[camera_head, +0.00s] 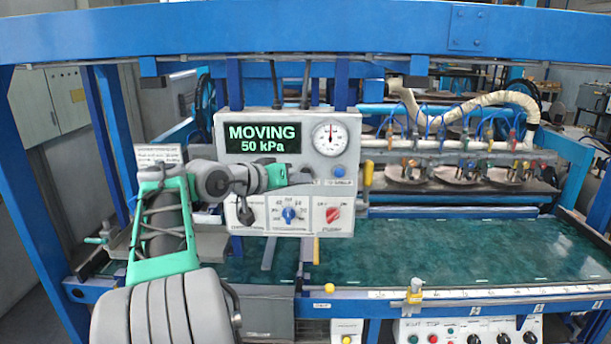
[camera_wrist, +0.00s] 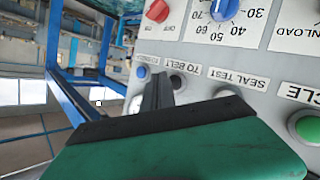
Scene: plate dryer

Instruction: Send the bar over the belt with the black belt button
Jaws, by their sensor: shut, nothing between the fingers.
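The control panel (camera_head: 350,140) has a green display (camera_head: 262,138) that reads MOVING, 50 kPa. In the wrist view the panel is upside down, and a black button (camera_wrist: 178,83) shows by the TO BELT label, partly behind my fingers. My gripper (camera_head: 308,177) is shut and empty, its tips right at the panel's button row; they also show in the wrist view (camera_wrist: 158,84). I cannot tell whether they touch the black button. The pale bar (camera_head: 455,147) with hoses and several hanging fittings is at the back right, behind the green belt surface (camera_head: 430,255).
A blue button (camera_wrist: 142,72) and a green button (camera_wrist: 307,128) flank the black one. A blue knob (camera_head: 289,215) and a red knob (camera_head: 333,214) sit lower on the panel. A pressure gauge (camera_head: 328,137) is above. Blue frame beams (camera_head: 250,30) surround the machine.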

